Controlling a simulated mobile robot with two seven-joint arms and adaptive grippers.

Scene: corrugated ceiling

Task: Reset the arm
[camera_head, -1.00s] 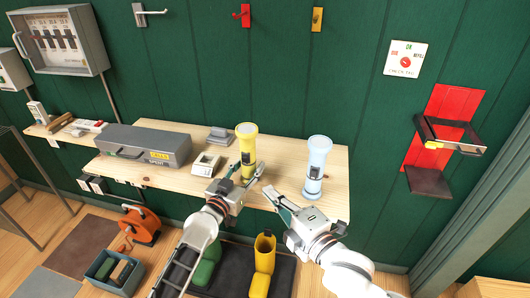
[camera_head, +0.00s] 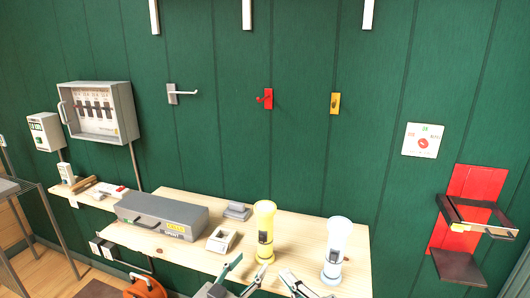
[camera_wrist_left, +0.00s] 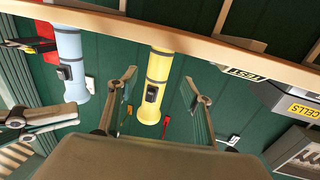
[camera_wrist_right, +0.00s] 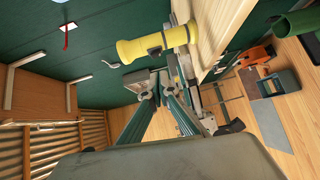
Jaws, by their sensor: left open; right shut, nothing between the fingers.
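My left gripper (camera_head: 240,276) is at the lower edge of the head view, just in front of the wooden shelf. Its fingers are apart and empty, pointing toward the yellow flashlight. My right gripper (camera_head: 293,282) is beside it to the right, shut with nothing in it. The yellow flashlight (camera_head: 264,235) stands upright on the shelf, and it also shows between the left fingers in the left wrist view (camera_wrist_left: 155,85). The pale blue flashlight (camera_head: 336,250) stands upright to its right. Most of both arms is out of the head view.
The wooden shelf (camera_head: 300,227) holds a grey cells box (camera_head: 163,215), a small white-topped device (camera_head: 221,240) and a grey block (camera_head: 237,211). Wall hooks, a breaker box (camera_head: 98,112) and a red bracket with a tray (camera_head: 475,216) are on the green wall. An orange reel (camera_head: 146,287) is below.

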